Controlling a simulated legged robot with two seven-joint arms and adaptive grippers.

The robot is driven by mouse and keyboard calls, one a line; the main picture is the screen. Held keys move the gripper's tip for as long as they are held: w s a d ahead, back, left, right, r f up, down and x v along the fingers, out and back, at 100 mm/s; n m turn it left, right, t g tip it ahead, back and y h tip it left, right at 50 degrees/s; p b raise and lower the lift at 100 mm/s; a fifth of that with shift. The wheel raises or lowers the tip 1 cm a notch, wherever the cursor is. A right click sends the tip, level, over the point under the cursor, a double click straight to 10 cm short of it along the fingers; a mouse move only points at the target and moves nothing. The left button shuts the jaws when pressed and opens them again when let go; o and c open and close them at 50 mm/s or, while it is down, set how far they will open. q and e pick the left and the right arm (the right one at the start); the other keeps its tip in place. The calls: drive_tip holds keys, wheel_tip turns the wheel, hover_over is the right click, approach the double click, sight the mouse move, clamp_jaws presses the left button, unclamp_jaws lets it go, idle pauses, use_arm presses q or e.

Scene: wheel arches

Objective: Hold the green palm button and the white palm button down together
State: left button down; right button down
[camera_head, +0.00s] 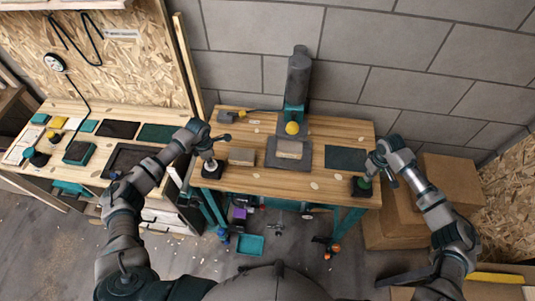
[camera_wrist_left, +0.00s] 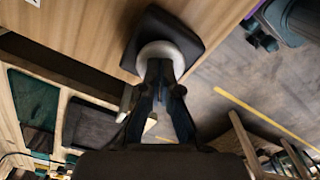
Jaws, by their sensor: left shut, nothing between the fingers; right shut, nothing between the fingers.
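The white palm button (camera_head: 211,166) sits on a dark square base at the left front of the wooden workbench. My left gripper (camera_head: 207,158) is shut and points down at its top. In the left wrist view the shut fingertips (camera_wrist_left: 160,68) are at the white button (camera_wrist_left: 160,48), seemingly touching it. The green palm button (camera_head: 364,184) sits on a dark base at the right front corner of the bench. My right gripper (camera_head: 367,176) is shut right over it and partly hides it. I cannot tell how far either button is pressed.
A wooden block (camera_head: 242,156) and a dark teal mat (camera_head: 345,158) lie between the buttons. Cardboard boxes (camera_head: 450,180) stand at the right, a second bench (camera_head: 60,120) at the left.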

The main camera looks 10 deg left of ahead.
drive_tip(key=shift+f, duration=1.45)
idle(0.9)
idle(0.3)
